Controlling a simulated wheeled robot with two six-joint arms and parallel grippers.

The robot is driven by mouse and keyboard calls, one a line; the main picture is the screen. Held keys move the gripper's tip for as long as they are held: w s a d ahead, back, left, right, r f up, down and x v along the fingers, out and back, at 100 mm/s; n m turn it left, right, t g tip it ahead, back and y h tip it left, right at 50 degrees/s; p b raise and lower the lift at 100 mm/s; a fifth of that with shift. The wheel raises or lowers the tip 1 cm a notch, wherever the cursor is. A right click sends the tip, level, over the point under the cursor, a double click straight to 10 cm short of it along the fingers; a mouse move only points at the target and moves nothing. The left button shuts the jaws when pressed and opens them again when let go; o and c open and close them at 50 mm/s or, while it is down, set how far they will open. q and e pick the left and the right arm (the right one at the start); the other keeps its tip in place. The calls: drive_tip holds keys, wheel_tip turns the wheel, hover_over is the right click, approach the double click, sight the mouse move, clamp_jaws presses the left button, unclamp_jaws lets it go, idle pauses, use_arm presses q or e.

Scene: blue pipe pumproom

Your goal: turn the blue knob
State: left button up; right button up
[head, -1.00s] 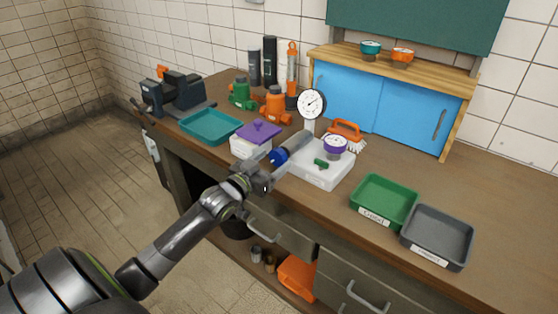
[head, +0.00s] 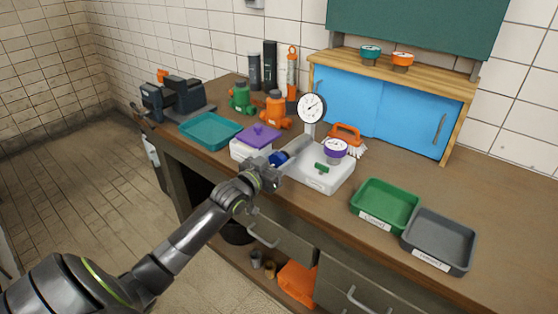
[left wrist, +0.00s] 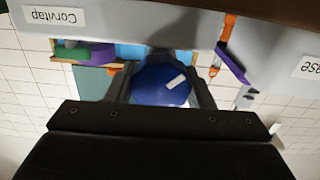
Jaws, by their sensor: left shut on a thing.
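The blue knob (head: 278,158) sits at the front end of a grey pipe (head: 297,145) on a white block (head: 318,178) on the workbench. In the left wrist view the knob (left wrist: 160,84) shows as a round blue cap with a white mark, between the two fingers. My left gripper (head: 274,165) reaches it from the front, and its fingers are shut on the knob's sides. A round white gauge (head: 311,107) stands behind the pipe. My right gripper is not in view.
A white box with a purple lid (head: 258,136) stands close left of the knob. Green (head: 384,204) and grey (head: 438,240) trays lie farther right.

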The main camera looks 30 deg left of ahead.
use_arm(q)
drive_tip(key=shift+m, duration=0.4)
drive_tip(key=o, duration=1)
drive_tip(key=shift+c, duration=0.2)
drive_tip(key=s+a, duration=0.1)
drive_tip(key=s, duration=1.6)
drive_tip(key=shift+s+a, duration=0.15)
drive_tip(key=shift+s, duration=0.05)
